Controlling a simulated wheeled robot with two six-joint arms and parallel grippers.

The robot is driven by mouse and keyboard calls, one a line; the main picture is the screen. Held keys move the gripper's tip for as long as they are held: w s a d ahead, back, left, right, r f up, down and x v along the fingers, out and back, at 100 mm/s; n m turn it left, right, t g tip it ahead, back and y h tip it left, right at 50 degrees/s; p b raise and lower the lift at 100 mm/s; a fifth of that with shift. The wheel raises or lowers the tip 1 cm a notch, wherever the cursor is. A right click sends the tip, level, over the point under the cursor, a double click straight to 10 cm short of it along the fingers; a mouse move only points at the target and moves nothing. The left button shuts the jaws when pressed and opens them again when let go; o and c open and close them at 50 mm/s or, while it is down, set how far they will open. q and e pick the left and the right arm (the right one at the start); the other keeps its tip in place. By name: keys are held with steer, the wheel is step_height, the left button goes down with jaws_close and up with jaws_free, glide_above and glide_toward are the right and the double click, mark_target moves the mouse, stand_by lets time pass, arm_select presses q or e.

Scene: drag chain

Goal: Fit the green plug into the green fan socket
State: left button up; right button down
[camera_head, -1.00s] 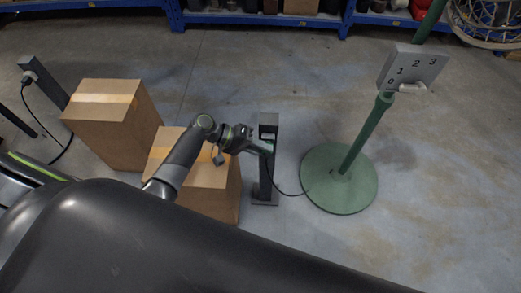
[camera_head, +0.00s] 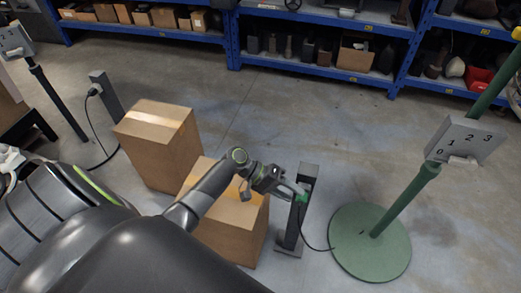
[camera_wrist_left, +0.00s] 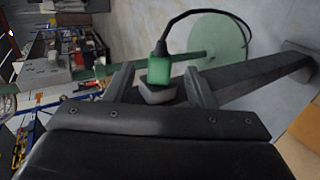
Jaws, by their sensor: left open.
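The green plug (camera_head: 302,198) is at the upper part of a dark post (camera_head: 290,224), with a black cable running to the base of the green fan stand (camera_head: 369,243). In the left wrist view the green plug (camera_wrist_left: 159,71) lies between the spread fingers of my left gripper (camera_wrist_left: 158,84), with gaps on both sides. A light grey piece (camera_wrist_left: 157,95) is right at the plug's end; I cannot tell how deep the plug sits. In the head view my left gripper (camera_head: 296,190) is beside the post. My right gripper is not in view.
Two cardboard boxes (camera_head: 158,146) (camera_head: 231,232) stand left of the post, the nearer one under my left arm. A control box marked 0 to 3 (camera_head: 466,139) is on the green fan pole. Another post (camera_head: 106,97) with a cable stands far left. Blue shelves (camera_head: 316,33) line the back.

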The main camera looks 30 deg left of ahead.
arm_select(q)
steer(key=v, duration=1.5)
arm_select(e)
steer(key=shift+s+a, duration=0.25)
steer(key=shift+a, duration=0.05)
arm_select(q)
steer(key=shift+r, duration=0.1)
